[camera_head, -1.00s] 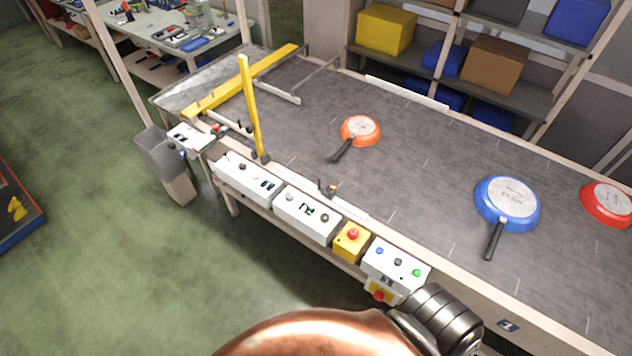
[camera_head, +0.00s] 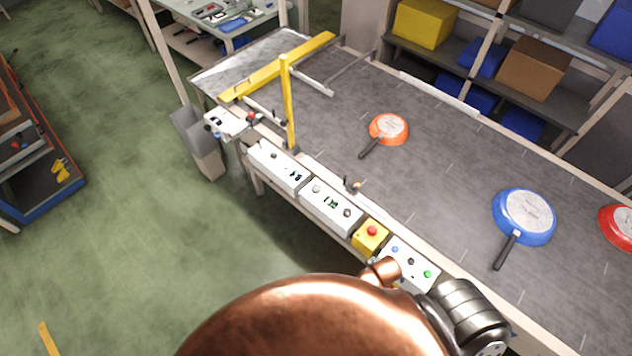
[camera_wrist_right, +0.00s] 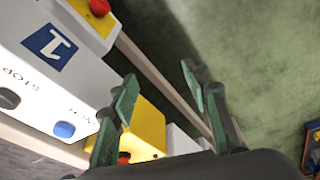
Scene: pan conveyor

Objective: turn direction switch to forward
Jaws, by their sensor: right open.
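A white control box (camera_head: 422,281) with a blue, a dark and a green control sits on the conveyor's near edge. Its dark knob (camera_head: 411,261) is in the middle; my copper arm hides the box's lower front. In the right wrist view the box (camera_wrist_right: 55,80) shows close up at left, with a blue "1" sign, a dark knob (camera_wrist_right: 8,98) beside "STOP" and a blue button (camera_wrist_right: 64,130). I cannot tell which control is the direction switch. My right gripper (camera_wrist_right: 159,73) is open and empty beside the box, fingers apart. My left gripper is not in view.
A yellow box with a red button (camera_head: 371,231) adjoins the control box. More white boxes (camera_head: 331,206) line the edge. An orange pan (camera_head: 389,127), a blue pan (camera_head: 525,215) and a red pan (camera_head: 617,228) lie on the conveyor (camera_head: 440,190). A yellow post (camera_head: 289,105) stands at left.

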